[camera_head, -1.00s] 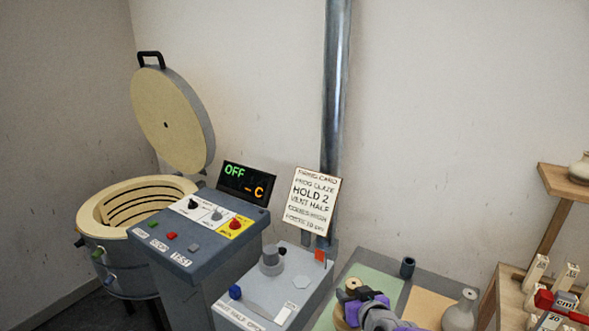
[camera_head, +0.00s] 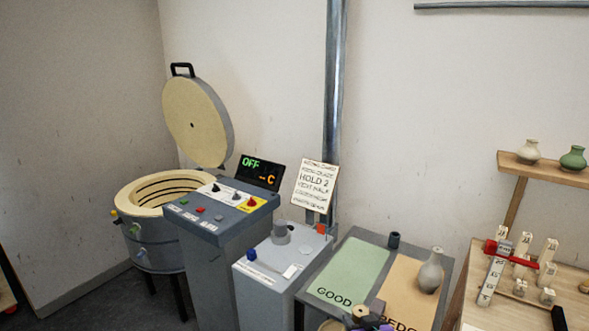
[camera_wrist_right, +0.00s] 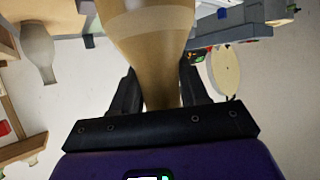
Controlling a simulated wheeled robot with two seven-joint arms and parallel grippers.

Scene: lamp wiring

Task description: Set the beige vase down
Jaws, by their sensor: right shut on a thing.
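The beige vase (camera_wrist_right: 155,40) fills the top middle of the right wrist view, its narrow part between the two fingers of my right gripper (camera_wrist_right: 158,92), which is shut on it. In the head view the vase (camera_head: 359,311) shows only in part at the bottom edge, beside my purple and dark right gripper (camera_head: 376,322). It is in front of the table with a green mat (camera_head: 352,270) marked GOOD and an orange mat (camera_head: 400,285), whose lettering is partly hidden. I cannot tell its height over the table. My left gripper is out of view.
A grey vase (camera_head: 431,272) stands on the orange mat, and a dark cup (camera_head: 394,240) at the table's back. The green mat is clear. A control box (camera_head: 283,260) stands left, a wooden shelf (camera_head: 540,168) right. The kiln (camera_head: 155,210) is open.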

